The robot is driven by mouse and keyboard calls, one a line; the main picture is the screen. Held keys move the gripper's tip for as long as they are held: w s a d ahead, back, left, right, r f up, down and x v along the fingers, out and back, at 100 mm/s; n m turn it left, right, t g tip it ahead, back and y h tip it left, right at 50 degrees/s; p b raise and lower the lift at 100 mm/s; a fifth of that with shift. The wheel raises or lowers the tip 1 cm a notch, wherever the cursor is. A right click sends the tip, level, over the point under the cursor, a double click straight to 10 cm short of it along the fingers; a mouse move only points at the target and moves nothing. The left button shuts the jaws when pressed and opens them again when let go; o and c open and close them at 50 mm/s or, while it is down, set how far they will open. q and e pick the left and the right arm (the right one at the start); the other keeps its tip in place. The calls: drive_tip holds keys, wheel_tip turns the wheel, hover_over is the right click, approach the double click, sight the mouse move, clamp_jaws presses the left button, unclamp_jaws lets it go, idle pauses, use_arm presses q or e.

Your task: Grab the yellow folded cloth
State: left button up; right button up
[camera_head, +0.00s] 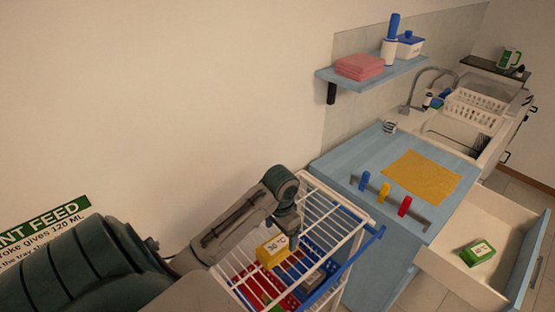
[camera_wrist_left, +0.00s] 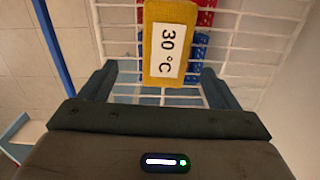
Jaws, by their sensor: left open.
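A small yellow folded cloth (camera_head: 272,251) with a white label lies on the white wire rack (camera_head: 330,187). In the left wrist view the cloth (camera_wrist_left: 178,14) shows its label reading "30 °C". My left gripper (camera_head: 288,238) is over the rack close to the cloth. In the left wrist view its two fingers (camera_wrist_left: 157,70) are apart, with the near end of the cloth between them in the picture. I cannot tell whether they touch it. My right gripper is not in view.
Red and blue items (camera_head: 322,262) lie below the rack's top wires. A blue counter (camera_head: 345,160) with a flat yellow mat (camera_head: 422,177) and coloured knobs stands to the right. An open drawer (camera_head: 450,236) holds a green box (camera_head: 477,252). A wall shelf (camera_head: 375,78) hangs above.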

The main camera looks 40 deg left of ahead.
sight(277, 245)
use_arm(q)
drive_tip(key=f, duration=0.2)
drive_tip(key=shift+w+a+f+p, duration=0.25)
drive_tip(key=shift+a+f+p, duration=0.05)
drive_tip(key=shift+a+f, duration=0.1)
drive_tip(key=shift+s+a+f+p, duration=0.15)
drive_tip(key=shift+s+f+p, duration=0.05)
drive_tip(key=shift+f+p, duration=0.7)
drive_tip(key=shift+s+f+p, duration=0.25)
drive_tip(key=shift+f+p, duration=0.1)
drive_tip(key=shift+f, duration=1.15)
drive_tip(key=shift+w+f, duration=0.1)
drive_tip(key=shift+f, duration=0.2)
drive_tip(key=c, duration=1)
drive_tip(key=shift+c, duration=0.6)
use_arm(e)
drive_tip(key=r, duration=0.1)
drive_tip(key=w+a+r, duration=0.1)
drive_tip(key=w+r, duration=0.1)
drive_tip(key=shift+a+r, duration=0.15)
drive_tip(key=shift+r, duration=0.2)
use_arm(q)
drive_tip(key=shift+r, duration=0.1)
